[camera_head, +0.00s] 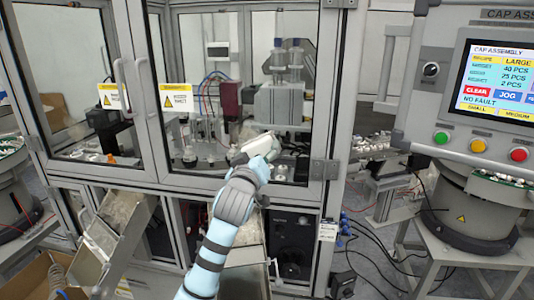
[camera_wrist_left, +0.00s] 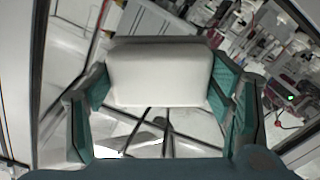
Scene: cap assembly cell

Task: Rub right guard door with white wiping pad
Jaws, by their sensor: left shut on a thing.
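The right guard door (camera_head: 205,55) is a grey-framed clear panel with a yellow warning label (camera_head: 176,97), and it appears closed in the head view. My left gripper (camera_head: 264,155) is shut on the white wiping pad (camera_head: 256,146), in front of the lower right part of this door. In the left wrist view the pad (camera_wrist_left: 160,75) is a white block squeezed between the teal fingers of the left gripper (camera_wrist_left: 160,92). I cannot tell whether the pad touches the door. My right gripper is not in view.
The left guard door (camera_head: 75,60) stands beside it, and door handles (camera_head: 122,85) stick out near the middle. A control panel (camera_head: 485,95) with a screen and buttons is at the right. Below are a metal chute (camera_head: 120,225), a cardboard box (camera_head: 35,275) and floor cables (camera_head: 385,245).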

